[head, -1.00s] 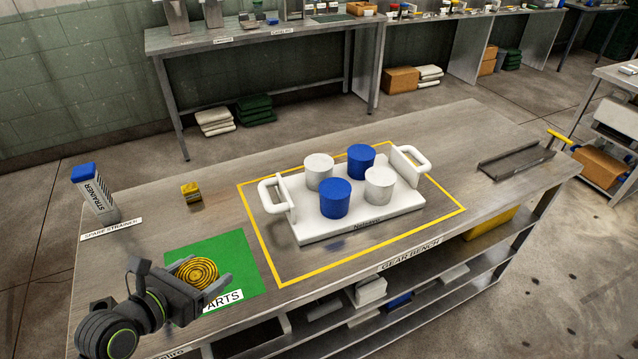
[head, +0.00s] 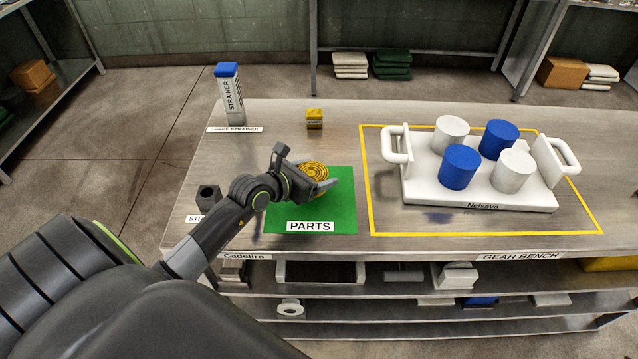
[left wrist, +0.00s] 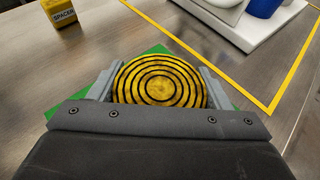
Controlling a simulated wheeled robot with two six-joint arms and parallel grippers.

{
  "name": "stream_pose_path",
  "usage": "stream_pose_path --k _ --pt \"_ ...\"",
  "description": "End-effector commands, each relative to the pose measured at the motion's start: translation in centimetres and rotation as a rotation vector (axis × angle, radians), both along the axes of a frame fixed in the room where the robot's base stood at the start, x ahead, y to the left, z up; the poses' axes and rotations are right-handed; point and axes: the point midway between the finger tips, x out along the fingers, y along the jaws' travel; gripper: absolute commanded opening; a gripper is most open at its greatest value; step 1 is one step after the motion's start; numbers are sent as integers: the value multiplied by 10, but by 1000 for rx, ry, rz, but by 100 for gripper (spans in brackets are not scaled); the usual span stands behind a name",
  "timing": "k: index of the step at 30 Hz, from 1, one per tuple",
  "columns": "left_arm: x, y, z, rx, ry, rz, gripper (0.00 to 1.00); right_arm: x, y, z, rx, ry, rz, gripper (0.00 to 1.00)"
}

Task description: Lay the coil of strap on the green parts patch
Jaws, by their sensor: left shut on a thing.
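The coil of strap is a yellow and black ringed disc (head: 313,171). My left gripper (head: 308,176) is shut on it, with a finger on either side. The coil also fills the middle of the left wrist view (left wrist: 160,82), between the two grey fingers. The green parts patch (head: 338,212) lies on the bench under and around the gripper, with a white PARTS label at its front edge. The coil is over the patch; whether it touches the patch is hard to tell. My right gripper does not show.
A white tray (head: 480,200) with handles carries blue and white cylinders inside a yellow outline at the right. A small yellow spacer block (head: 314,119) and a strainer box (head: 231,97) stand at the back. A dark block (head: 208,198) stands left of the patch. Bare bench lies behind the patch.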

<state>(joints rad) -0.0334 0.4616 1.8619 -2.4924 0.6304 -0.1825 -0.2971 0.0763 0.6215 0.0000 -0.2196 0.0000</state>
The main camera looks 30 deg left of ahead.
Motion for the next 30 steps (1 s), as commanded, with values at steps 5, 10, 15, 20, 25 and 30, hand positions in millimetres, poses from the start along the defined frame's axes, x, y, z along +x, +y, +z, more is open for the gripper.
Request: stream_pose_path --k 5,10,15,20,25,30 --pt "0 0 -23 -2 2 2 47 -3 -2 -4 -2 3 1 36" --pt "0 0 -40 0 -1 0 47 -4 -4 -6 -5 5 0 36" --pt "0 0 -40 2 -1 -1 47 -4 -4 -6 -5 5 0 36" --pt "0 0 -42 2 -1 -1 47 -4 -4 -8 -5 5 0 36" --pt "0 0 -43 2 0 -1 88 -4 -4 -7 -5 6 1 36" --pt "0 0 -43 2 0 -1 93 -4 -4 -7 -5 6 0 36"
